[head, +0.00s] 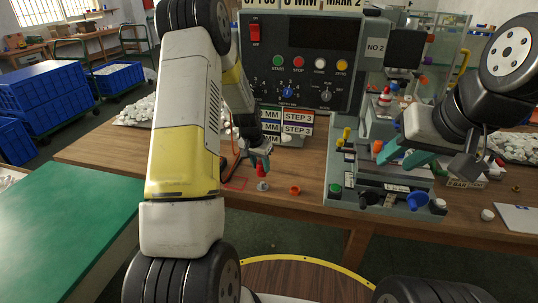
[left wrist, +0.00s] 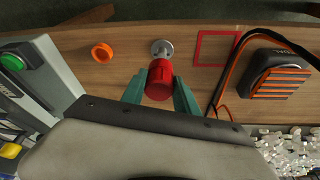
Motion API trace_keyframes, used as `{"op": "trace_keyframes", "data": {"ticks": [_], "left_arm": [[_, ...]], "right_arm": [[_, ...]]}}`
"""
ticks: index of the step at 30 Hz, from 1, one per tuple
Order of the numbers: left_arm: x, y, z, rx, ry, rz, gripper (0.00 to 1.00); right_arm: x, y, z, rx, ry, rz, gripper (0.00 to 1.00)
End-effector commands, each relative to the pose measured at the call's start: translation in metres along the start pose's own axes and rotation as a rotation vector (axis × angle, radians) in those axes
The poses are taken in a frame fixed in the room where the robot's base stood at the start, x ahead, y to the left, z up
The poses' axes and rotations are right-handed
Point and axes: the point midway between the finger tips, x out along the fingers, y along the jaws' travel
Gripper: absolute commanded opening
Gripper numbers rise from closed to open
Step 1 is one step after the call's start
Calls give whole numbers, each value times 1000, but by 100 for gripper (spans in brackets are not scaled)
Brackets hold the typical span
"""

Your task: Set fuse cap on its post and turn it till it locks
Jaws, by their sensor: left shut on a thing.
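The red fuse cap (head: 261,171) is between the fingers of my left gripper (head: 260,157), just above the wooden bench. In the left wrist view the left gripper (left wrist: 159,92) is shut on the red cap (left wrist: 158,80), one teal finger on each side. The small grey metal post (head: 262,185) stands on the bench close below the cap in the head view. In the left wrist view the post (left wrist: 161,49) shows just beyond the cap, not covered by it. My right gripper (head: 407,158) is over the printer's front; its fingertip gap is unclear.
An orange ring (head: 295,190) lies right of the post. A red square outline (left wrist: 217,47) and a black block with orange stripes (left wrist: 278,75) lie on its other side. The pad printer (head: 305,60) stands behind, its blue cup (head: 417,201) at front right.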

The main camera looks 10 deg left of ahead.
Motion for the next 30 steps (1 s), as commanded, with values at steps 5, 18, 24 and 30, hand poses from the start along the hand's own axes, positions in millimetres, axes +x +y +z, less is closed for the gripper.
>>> {"op": "trace_keyframes", "data": {"ticks": [5,18,24,30], "left_arm": [[0,0,0,-1,0,-1,0],[11,0,4,-1,-2,0,0],[24,0,8,-2,-2,0,0],[31,0,10,-2,0,-1,0]], "right_arm": [[0,0,0,0,-1,0,36],[0,0,0,0,0,0,36],[0,0,0,0,0,0,36],[0,0,0,0,0,0,36]]}}
